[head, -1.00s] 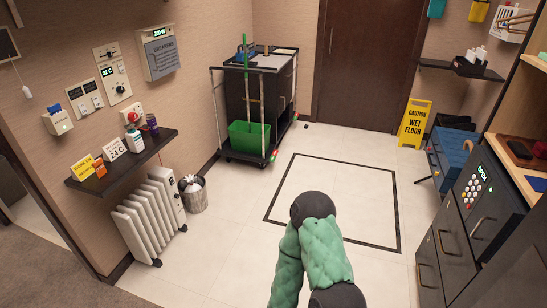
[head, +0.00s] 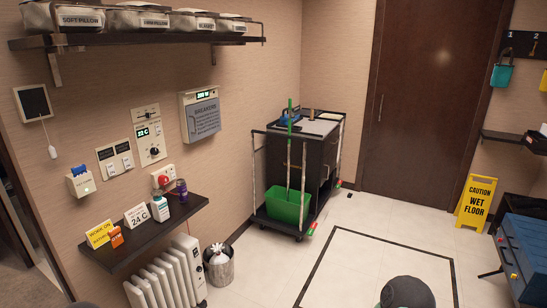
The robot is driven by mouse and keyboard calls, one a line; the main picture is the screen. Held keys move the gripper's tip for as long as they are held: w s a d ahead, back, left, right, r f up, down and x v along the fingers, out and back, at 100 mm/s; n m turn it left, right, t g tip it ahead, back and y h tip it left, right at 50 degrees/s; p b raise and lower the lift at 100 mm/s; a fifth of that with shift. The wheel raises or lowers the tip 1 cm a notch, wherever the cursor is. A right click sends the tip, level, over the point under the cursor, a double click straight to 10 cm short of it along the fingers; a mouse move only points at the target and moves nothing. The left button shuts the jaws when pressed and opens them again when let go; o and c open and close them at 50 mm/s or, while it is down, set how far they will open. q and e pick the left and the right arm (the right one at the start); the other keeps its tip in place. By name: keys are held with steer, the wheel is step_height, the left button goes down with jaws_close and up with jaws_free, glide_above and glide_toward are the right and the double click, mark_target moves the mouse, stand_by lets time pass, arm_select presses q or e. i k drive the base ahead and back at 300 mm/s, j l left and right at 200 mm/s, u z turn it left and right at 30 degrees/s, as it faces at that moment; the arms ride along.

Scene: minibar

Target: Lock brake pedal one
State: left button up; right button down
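The black housekeeping cart (head: 318,160) stands against the far wall, left of the brown door. A small pedal with red and green colouring (head: 312,229) sticks out low at its front right corner. A second small red and green piece (head: 339,183) shows low at its back right corner. I cannot read a number on either, nor tell whether either is locked. Neither gripper is in view. Only a dark rounded part of my arm shows at the bottom edge, well short of the cart.
A green bucket (head: 288,208) sits on the cart's front. A waste bin (head: 219,267) and white radiator (head: 165,282) stand along the left wall. A yellow wet-floor sign (head: 477,203) stands at the right. The tiled floor right of the cart is clear.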

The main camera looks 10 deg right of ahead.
mark_target(312, 227)
steer(key=i+l+z, duration=0.3)
steer(key=i, duration=0.7)
steer(key=i+z, duration=0.3)
steer(key=i, duration=0.75)
steer(key=i+l+u, duration=0.1)
steer(key=i+u, duration=0.2)
steer(key=i, duration=0.25)
steer(key=i+l+u, duration=0.25)
steer(key=i, duration=0.3)
steer(key=i+l+u, duration=0.3)
steer(key=i, duration=0.2)
steer(key=i+l+u, duration=0.25)
steer(key=i+l, duration=0.15)
steer(key=i, duration=0.1)
